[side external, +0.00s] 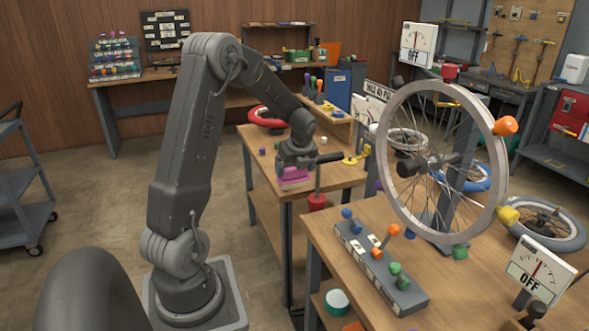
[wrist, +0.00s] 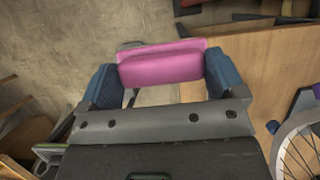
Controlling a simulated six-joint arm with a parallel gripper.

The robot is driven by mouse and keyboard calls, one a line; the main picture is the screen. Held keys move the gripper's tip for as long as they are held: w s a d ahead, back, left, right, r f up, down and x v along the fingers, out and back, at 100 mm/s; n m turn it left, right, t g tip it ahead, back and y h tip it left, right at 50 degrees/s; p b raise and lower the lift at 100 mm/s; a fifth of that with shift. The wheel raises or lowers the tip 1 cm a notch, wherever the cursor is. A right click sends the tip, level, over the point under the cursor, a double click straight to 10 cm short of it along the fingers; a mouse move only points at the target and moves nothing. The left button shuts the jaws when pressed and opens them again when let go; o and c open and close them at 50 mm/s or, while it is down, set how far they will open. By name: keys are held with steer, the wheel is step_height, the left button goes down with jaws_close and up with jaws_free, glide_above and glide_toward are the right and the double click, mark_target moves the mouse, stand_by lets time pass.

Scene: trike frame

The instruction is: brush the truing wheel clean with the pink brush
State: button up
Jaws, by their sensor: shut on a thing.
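The pink brush (wrist: 160,64) sits between the two blue-padded fingers of my gripper (wrist: 162,80) in the wrist view. My gripper is shut on it. In the side view my gripper (side external: 295,165) is over the left wooden table, with the pink brush (side external: 293,177) below it. I cannot tell whether the brush touches the table. The truing wheel (side external: 483,119) stands upright at the right, well apart from my gripper. Colored knobs sit around its rim. A part of a spoked wheel also shows at the right edge of the wrist view (wrist: 283,150).
A block with colored levers (side external: 380,268) lies on the right bench (side external: 450,290) before the wheel. A dial reading OFF (side external: 540,270) stands at the bench's right. A red-based post (side external: 317,200) stands near my gripper. A red ring (side external: 268,118) lies on the left table.

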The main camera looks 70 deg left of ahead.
mark_target(295, 169)
step_height(295, 169, up, 11)
steer(key=w+d+n+t+h, duration=0.8)
steer(key=d+n+h, duration=0.4)
steer(key=n, duration=0.7)
steer(key=w+a+f+n+t+y, duration=0.1)
steer(key=a+f+n+t+y, duration=0.15)
steer(key=f, duration=0.35)
steer(key=w+a+f+n+t+y, duration=0.1)
steer(key=f+n+t, duration=0.25)
steer(key=f, duration=0.35)
steer(key=shift+m, duration=0.4)
steer(key=shift+w+a, duration=0.1)
steer(key=shift+w, duration=2.75)
steer(key=shift+w, duration=0.95)
